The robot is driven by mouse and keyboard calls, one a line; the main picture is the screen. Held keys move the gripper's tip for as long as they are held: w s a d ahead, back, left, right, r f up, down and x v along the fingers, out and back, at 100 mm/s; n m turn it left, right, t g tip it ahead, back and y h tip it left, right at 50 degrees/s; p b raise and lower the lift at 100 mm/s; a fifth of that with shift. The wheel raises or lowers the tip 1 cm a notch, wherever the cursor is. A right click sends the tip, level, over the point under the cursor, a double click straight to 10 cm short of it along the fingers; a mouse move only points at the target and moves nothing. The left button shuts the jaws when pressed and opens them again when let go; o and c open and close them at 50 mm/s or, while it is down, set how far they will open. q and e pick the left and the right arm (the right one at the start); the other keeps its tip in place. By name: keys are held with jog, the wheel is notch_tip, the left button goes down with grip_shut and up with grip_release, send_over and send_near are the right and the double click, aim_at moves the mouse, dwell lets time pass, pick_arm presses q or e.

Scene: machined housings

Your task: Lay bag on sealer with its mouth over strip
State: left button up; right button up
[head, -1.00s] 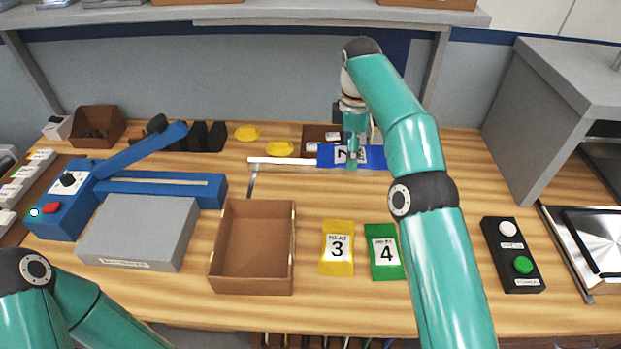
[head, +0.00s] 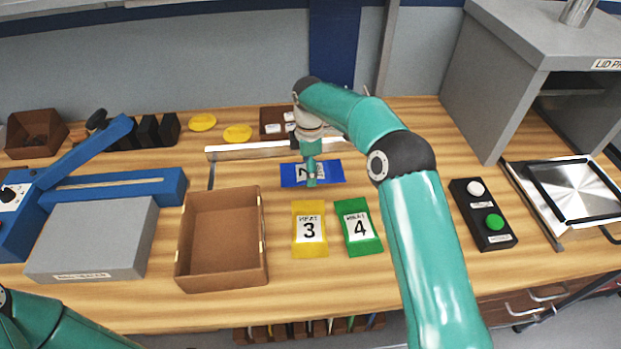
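The blue bag with a 2 on its label (head: 331,175) is flat, just in front of the white-edged rail at the middle back. My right gripper (head: 311,182) reaches down over its middle, looks shut on it and covers part of the label. Whether the bag touches the table is hard to tell. The blue sealer (head: 175,187) is at the left, its arm (head: 95,148) raised and its pale strip (head: 110,187) bare. Of my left arm, only links show at bottom left; its gripper is out of view.
A grey block (head: 95,235) stands before the sealer and an open brown box (head: 180,250) stands right of it. A yellow bag 3 (head: 309,250) and green bag 4 (head: 362,245) lie in front of the blue bag. A button box (head: 483,215) is at right.

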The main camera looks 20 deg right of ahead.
jog(key=shift+f, duration=2.2)
jog(key=shift+s, duration=0.1)
jog(key=o, duration=1.1)
jog(key=shift+c, duration=0.2)
